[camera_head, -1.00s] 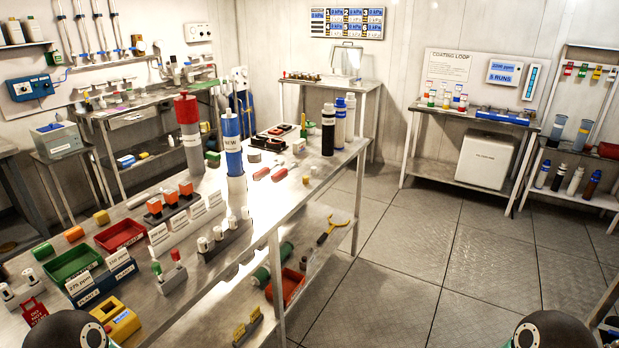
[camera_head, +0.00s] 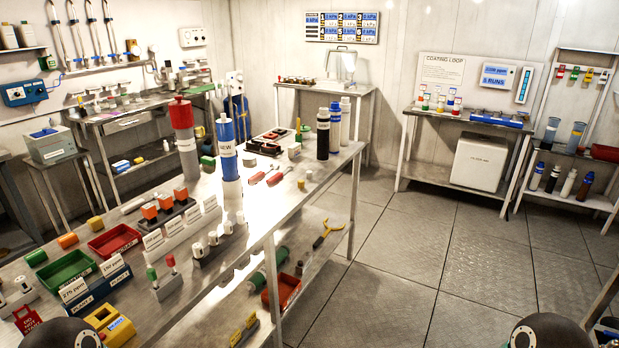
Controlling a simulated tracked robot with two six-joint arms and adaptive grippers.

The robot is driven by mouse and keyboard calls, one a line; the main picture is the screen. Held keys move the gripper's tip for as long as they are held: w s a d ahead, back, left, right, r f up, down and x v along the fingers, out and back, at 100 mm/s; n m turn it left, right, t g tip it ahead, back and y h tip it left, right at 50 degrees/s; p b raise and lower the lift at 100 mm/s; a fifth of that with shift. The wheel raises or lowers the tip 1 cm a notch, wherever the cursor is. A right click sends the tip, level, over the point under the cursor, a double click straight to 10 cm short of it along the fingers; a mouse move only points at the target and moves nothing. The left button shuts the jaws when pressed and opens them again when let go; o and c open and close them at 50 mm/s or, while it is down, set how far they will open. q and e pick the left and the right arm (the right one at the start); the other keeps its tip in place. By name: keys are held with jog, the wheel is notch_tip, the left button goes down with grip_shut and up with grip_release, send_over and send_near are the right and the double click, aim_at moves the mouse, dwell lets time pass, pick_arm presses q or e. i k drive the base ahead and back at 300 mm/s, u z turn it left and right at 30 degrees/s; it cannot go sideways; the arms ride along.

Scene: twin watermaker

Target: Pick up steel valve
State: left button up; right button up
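I cannot single out a steel valve for certain at this size. A grey rack (camera_head: 218,250) on the long steel bench holds several small white and metallic pieces. Small grey pieces also stand farther back on the bench, near a grey block (camera_head: 294,152). Neither of my grippers is in view. Only dark rounded parts of my own arms show at the bottom left and bottom right edges.
The long steel bench (camera_head: 330,172) carries a green tray (camera_head: 66,270), a red tray (camera_head: 115,240), a red-topped cylinder (camera_head: 183,135) and a blue-and-white cylinder (camera_head: 228,150). A lower shelf holds a red bin (camera_head: 284,288). Floor (camera_head: 400,260) right of the bench is clear.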

aim_at(307, 259)
jog(key=z, duration=1.1)
jog(key=i, duration=2.65)
jog(key=u, duration=2.8)
